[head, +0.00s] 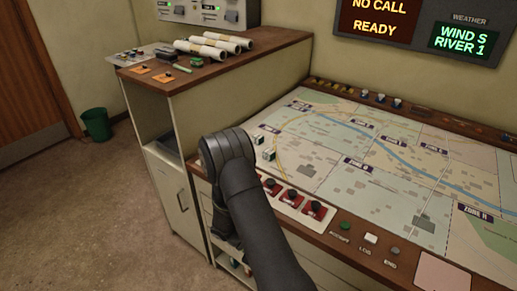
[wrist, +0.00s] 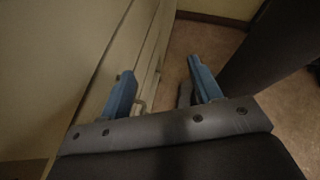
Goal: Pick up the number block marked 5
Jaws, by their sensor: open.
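No block with a readable 5 shows in either view. In the head view, two small pale blocks sit near the left edge of the map table, an upper one (head: 257,139) and a lower one (head: 269,154); any marks on them are too small to read. My gripper (wrist: 160,70) shows in the wrist view with its two blue fingers apart and nothing between them. It is beside a pale cabinet front (wrist: 75,60), with brown floor beyond. In the head view my dark arm crosses the console's front left corner, and the gripper cannot be made out.
The map table (head: 340,165) fills the right, with red-based knobs (head: 292,194) and buttons along its front edge. A higher cabinet (head: 225,75) at the left bears rolled papers (head: 214,46). A green bin (head: 96,123) stands on the floor (head: 75,210), which is largely clear.

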